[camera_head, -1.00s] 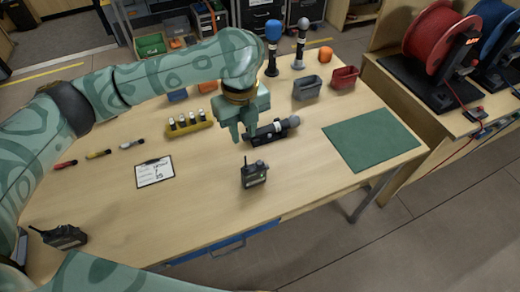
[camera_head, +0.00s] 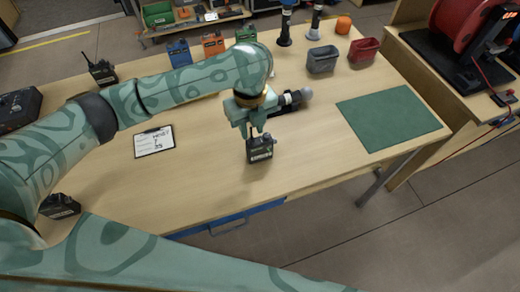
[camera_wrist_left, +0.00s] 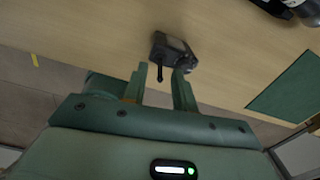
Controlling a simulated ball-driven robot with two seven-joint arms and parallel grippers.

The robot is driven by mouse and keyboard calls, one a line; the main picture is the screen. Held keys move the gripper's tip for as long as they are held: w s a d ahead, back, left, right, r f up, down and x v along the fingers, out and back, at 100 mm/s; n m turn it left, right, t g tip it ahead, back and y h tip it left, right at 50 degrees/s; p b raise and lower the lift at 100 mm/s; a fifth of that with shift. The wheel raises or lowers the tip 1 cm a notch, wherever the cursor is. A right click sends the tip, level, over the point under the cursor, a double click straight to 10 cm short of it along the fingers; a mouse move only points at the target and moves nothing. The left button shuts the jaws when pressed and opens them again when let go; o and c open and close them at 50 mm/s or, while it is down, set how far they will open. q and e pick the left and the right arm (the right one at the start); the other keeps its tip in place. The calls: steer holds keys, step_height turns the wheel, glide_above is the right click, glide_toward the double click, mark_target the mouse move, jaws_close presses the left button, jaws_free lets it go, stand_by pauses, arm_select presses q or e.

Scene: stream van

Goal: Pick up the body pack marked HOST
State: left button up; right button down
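A black body pack (camera_head: 260,149) with a stubby antenna stands on the table near its front edge. Its label is too small to read. It also shows in the left wrist view (camera_wrist_left: 174,48). My left gripper (camera_head: 256,131) is right above it, pointing down. In the left wrist view the fingers (camera_wrist_left: 160,73) are apart, with the antenna between them and the pack's body at the fingertips. I cannot tell if they touch it. Other dark packs stand at the left front (camera_head: 60,206) and left back (camera_head: 102,72). My right gripper is not in view.
A clipboard (camera_head: 154,142) lies left of the pack. A dark microphone (camera_head: 290,101) lies just behind my gripper. A green mat (camera_head: 388,117) is at right, with grey (camera_head: 322,59) and red (camera_head: 363,52) bins behind. The table between pack and mat is clear.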

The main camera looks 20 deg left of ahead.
mark_target(252, 139)
arm_select(q)
step_height(252, 139, down, 3)
steer(key=shift+a+f+b, duration=0.1)
steer(key=shift+f+b, duration=0.05)
steer(key=shift+b, duration=0.4)
steer(key=shift+r, duration=0.2)
jaws_close()
